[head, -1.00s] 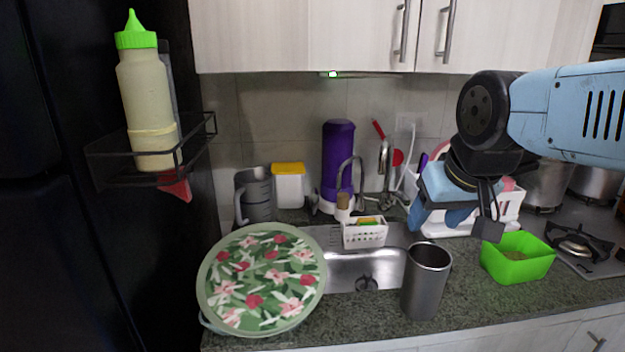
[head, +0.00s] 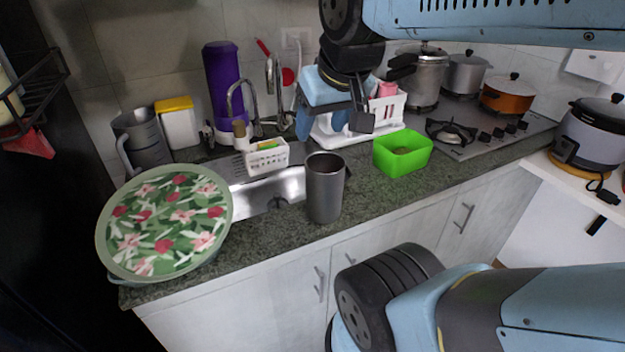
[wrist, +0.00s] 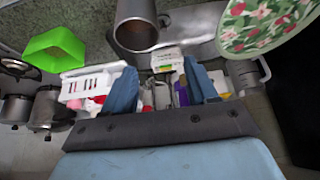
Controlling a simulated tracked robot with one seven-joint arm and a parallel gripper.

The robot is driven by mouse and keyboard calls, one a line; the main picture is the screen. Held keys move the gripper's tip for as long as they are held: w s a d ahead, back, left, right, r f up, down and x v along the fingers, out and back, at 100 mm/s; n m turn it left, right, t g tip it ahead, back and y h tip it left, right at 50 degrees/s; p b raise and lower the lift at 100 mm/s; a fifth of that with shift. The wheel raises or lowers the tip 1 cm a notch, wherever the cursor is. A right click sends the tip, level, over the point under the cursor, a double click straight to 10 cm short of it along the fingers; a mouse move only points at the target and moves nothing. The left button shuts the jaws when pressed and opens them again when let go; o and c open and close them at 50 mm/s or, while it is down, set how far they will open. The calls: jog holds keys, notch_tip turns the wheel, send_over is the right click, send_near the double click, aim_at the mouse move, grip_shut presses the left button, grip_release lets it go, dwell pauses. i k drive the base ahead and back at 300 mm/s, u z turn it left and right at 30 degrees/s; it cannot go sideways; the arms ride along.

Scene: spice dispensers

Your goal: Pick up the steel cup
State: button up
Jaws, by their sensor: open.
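The steel cup (head: 325,190) is a tall, dark grey metal cup standing upright on the granite counter, just right of the sink in the head view. In the wrist view the steel cup (wrist: 137,30) shows upside down near the top, beyond the fingertips. My gripper (wrist: 160,86) is open, with two blue fingers apart and nothing between them. In the head view my gripper (head: 335,125) hangs above and behind the cup, apart from it. One finger is partly hidden there by the wrist.
A green bin (head: 403,152) stands right of the cup. A floral round tray (head: 165,222) lies at the left. A white dish rack (head: 350,130) and a white sponge caddy (head: 267,160) stand behind. The stove (head: 480,125) is farther right. The counter's front edge is close to the cup.

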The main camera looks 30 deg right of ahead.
aim_at(326, 171)
jog(key=k, duration=0.45)
jog(key=u, duration=1.6)
jog(key=k, duration=1.2)
jog(key=z, duration=1.15)
jog(key=i, duration=1)
jog(key=u, duration=0.05)
